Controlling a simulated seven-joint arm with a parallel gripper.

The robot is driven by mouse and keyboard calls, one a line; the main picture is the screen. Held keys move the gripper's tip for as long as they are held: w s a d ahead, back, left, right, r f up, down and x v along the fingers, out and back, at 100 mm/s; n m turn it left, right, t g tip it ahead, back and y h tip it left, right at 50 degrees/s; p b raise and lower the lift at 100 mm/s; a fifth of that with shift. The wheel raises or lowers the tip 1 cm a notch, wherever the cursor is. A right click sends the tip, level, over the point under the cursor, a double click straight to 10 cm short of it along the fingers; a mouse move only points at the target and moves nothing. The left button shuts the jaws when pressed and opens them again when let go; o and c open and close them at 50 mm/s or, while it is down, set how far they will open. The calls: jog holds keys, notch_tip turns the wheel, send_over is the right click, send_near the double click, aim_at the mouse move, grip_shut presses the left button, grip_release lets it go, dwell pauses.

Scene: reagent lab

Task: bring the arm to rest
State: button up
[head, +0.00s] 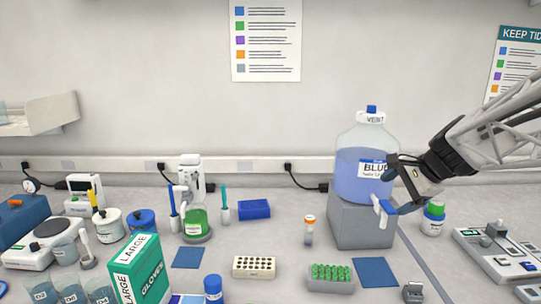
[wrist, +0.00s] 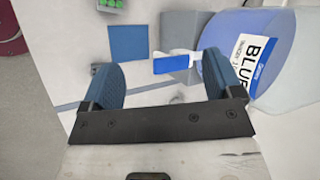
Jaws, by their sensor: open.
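My gripper (head: 398,191) is on the right side in the head view, in front of the large bottle of blue liquid (head: 350,176). In the wrist view my gripper (wrist: 158,80) has its two blue fingers wide apart with nothing held between them. The bottle, labelled BLUE, stands on a grey block (head: 355,223). A blue-and-white tap (head: 384,207) sticks out low on the bottle, just below my gripper; the tap also shows beyond the fingers in the wrist view (wrist: 172,64). I cannot tell whether a finger touches the bottle.
A blue mat (head: 376,272) and a rack of green-capped tubes (head: 330,278) lie in front of the block. A green-capped jar (head: 433,219) stands right of my gripper, and a grey device (head: 497,257) is farther right. An orange-capped vial (head: 309,230) stands left.

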jog(key=s+a+n+h, duration=0.2)
jog(key=s+a+n, duration=0.25)
jog(key=s, duration=0.45)
jog(key=s+a+n+h, duration=0.1)
jog(key=s+a+n, duration=0.35)
jog(key=s, duration=0.45)
jog(key=s+a+n+h, duration=0.25)
jog(key=s+n, duration=0.25)
jog(key=s, duration=0.5)
notch_tip(320, 180, down, 9)
jog(key=w+g, duration=0.1)
jog(key=g, duration=0.1)
jog(key=shift+w+g, duration=0.4)
